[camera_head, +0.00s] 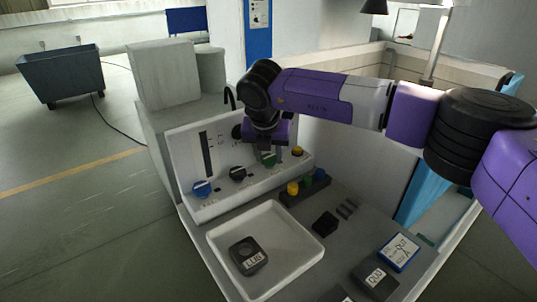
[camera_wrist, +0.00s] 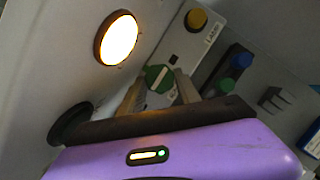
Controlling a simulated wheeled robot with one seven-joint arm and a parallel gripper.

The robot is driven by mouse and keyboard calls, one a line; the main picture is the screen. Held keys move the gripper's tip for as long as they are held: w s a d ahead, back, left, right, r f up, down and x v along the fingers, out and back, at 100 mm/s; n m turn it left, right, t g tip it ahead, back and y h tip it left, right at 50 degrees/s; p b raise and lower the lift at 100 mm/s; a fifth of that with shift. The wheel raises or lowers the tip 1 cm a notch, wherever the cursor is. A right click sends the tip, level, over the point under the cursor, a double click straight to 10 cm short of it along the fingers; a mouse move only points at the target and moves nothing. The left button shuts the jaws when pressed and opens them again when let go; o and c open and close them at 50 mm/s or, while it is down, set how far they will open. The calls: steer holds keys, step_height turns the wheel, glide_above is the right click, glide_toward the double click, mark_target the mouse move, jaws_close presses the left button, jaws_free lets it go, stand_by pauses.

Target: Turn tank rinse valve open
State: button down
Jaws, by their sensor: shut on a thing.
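A row of round knobs sits on the sloped white panel (camera_head: 222,182): a blue knob (camera_head: 202,188), a black knob (camera_head: 237,173) and a green knob (camera_head: 269,159). My gripper (camera_head: 268,152) reaches down to the green knob at the right of the row. In the wrist view the green knob (camera_wrist: 158,77), with a pale bar across its face, lies between the two fingers of my gripper (camera_wrist: 160,88), which is shut on it. The small labels under the knobs are too blurred to read, so I cannot tell which one names the rinse valve.
A glowing round lamp (camera_wrist: 117,38) is close to my gripper. A yellow button (camera_head: 297,151) is right of the green knob. A button strip (camera_head: 306,191) and a white tray (camera_head: 222,238) holding a dark labelled block (camera_head: 248,255) are in front.

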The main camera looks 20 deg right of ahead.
steer(key=shift+d+n, duration=0.1)
steer(key=shift+n, duration=0.2)
steer(key=n, duration=0.1)
steer(key=n+y+b, duration=0.1)
steer(key=n, duration=0.1)
steer(key=shift+d+n+t+y, duration=0.2)
steer(key=shift+n+t+y, duration=0.1)
steer(key=n+y, duration=0.1)
steer(key=n, duration=0.3)
steer(key=shift+d+r+n+y, duration=0.1)
steer(key=shift+d+n+y, duration=0.05)
steer(key=shift+n+y, duration=0.2)
steer(key=n+y, duration=0.1)
steer(key=n, duration=0.1)
steer(key=n+g+p, duration=0.1)
steer(key=n, duration=0.1)
steer(key=shift+w+d+n+y, duration=0.15)
steer(key=shift+n+y, duration=0.1)
steer(key=shift+y, duration=0.1)
steer(key=shift+w+d+n+g+y+p, duration=0.1)
steer(key=shift+n+g+y+p, duration=0.2)
steer(key=shift+n, duration=0.8)
steer(key=shift+n+g+y+p, duration=0.2)
steer(key=shift+n+g+p, duration=0.2)
steer(key=shift+n, duration=0.7)
steer(key=c, duration=1.1)
jaws_free()
